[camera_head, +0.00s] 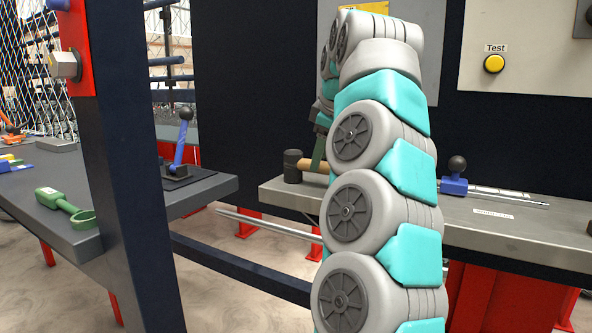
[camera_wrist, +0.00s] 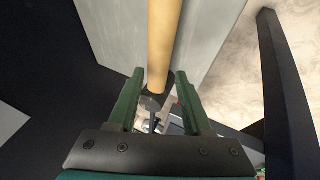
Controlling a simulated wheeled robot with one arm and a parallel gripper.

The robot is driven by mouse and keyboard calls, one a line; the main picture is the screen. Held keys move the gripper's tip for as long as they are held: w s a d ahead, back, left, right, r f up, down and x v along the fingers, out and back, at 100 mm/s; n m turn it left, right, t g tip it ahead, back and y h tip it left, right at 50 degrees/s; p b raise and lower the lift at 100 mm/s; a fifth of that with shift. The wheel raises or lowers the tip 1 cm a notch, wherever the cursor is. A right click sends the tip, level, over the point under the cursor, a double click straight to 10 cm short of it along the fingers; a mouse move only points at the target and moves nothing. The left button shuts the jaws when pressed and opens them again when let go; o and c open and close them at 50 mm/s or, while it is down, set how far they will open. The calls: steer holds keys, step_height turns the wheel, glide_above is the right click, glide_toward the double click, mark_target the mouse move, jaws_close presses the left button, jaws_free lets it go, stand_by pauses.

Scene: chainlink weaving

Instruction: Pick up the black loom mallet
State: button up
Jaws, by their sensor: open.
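The loom mallet has a black head (camera_head: 292,165) and a pale wooden handle (camera_head: 314,166). It lies near the left end of the grey bench in the head view. In the wrist view the handle (camera_wrist: 163,40) runs down from the top edge to the space between my gripper's (camera_wrist: 157,80) two green fingers. The fingers are open, one on each side of the handle's line, with gaps visible. A dark part beyond the handle looks like the head, partly hidden. In the head view my arm hides part of the handle and most of my gripper.
The grey bench (camera_head: 520,231) also bears a blue block with a black ball knob (camera_head: 455,178). A dark upright post (camera_head: 133,170) stands left. Another table (camera_head: 40,215) holds a green ring-ended tool (camera_head: 66,206). A metal bar (camera_head: 270,222) juts out below the bench.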

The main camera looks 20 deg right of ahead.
mark_target(294, 162)
steer(key=x, duration=0.5)
steer(key=shift+w+r+b, duration=0.2)
steer(key=shift+b, duration=0.2)
jaws_close()
stand_by(1.0)
